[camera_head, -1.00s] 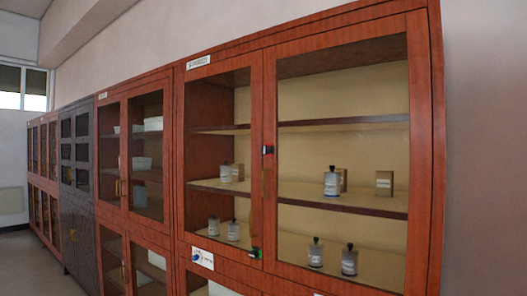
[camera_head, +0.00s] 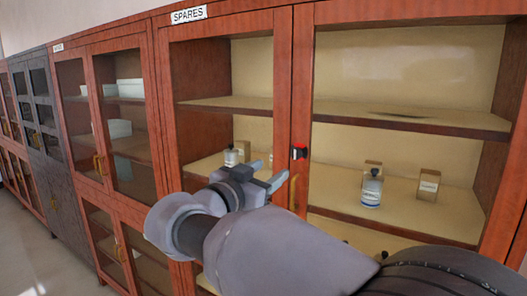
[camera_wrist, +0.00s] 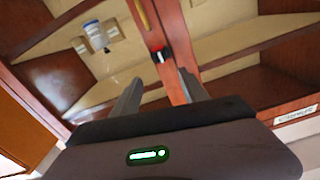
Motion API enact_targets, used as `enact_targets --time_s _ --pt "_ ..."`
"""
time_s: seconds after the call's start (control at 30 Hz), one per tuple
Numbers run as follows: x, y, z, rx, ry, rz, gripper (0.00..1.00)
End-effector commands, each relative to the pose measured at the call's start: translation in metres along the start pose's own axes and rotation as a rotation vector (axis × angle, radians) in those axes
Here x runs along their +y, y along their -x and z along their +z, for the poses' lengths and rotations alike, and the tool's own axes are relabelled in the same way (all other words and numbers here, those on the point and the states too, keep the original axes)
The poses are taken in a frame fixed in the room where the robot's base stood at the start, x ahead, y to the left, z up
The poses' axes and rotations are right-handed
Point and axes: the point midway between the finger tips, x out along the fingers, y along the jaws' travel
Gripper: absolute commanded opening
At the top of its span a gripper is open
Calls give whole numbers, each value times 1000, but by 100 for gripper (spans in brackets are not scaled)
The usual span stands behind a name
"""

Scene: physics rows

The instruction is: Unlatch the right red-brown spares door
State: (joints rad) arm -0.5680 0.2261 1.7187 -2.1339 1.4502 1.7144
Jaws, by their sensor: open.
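The right spares door (camera_head: 303,60) is a red-brown framed glass door and looks closed beside the left spares door (camera_head: 283,75). My gripper (camera_head: 273,172) is open and empty, left of the latch and slightly lower, fingers pointing toward the seam. In the wrist view, which is upside down, the latch (camera_wrist: 160,53) lies just beyond and between the fingertips (camera_wrist: 160,76); contact is not visible. The brass handle (camera_wrist: 143,14) shows above it.
Behind the glass, a bottle (camera_head: 371,188) and small boxes (camera_head: 428,185) stand on a shelf. The SPARES label (camera_head: 189,14) is on the top frame. Another red-brown cabinet (camera_head: 77,110) and a dark cabinet (camera_head: 40,140) stand to the left. My arm hides the lower doors.

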Motion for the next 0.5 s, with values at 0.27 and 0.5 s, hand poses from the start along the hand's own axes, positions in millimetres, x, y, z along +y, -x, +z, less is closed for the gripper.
enact_targets --time_s 0.27,0.5 --pt "2 -85 -1 -2 2 6 51" --pt "1 -126 0 -3 2 2 51"
